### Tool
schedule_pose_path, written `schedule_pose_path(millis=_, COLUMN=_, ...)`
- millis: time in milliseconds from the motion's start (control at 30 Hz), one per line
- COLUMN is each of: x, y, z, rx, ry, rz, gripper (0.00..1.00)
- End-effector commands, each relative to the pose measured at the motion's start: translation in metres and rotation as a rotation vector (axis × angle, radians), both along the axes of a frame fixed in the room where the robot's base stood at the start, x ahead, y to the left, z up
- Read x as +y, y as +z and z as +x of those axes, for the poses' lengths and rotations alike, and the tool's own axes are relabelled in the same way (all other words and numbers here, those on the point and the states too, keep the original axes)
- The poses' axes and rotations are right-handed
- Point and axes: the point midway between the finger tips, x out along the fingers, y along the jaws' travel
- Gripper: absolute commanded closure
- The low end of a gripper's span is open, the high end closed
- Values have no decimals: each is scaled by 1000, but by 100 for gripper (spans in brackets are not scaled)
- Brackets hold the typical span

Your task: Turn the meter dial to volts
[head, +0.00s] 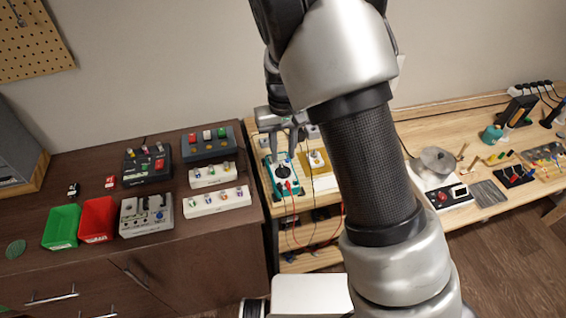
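The meter (274,187) is a teal-edged handheld unit lying on the light wooden bench, left of my arm in the head view. Its round black dial (283,172) shows near its middle, but the dial's setting is too small to read. Red and black leads run from its lower end. My gripper (286,150) points down over the meter's upper part, close above the dial. I cannot tell whether it touches the meter. The fingers look spread a little, but their tips are small and unclear. My arm crosses the middle of the view and hides part of the bench.
The dark cabinet at left holds green (62,226) and red (98,219) bins and several electronic boxes. A red lead hangs below the bench.

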Motion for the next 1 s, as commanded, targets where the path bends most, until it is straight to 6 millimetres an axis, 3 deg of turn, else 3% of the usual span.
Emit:
schedule_pose_path(millis=100, x=-1, y=-24, z=-1, rx=3, ry=-1, rz=-2, gripper=72)
schedule_pose_path(millis=300, x=0, y=-48, z=0, rx=1, ry=-1, rz=0, gripper=72)
schedule_pose_path(millis=700, x=0, y=-55, z=0, rx=0, ry=0, rz=1, gripper=72)
schedule_pose_path(millis=867, x=0, y=-55, z=0, rx=0, ry=-1, rz=1, gripper=99)
schedule_pose_path(millis=1000, x=0, y=-55, z=0, rx=0, ry=-1, rz=1, gripper=100)
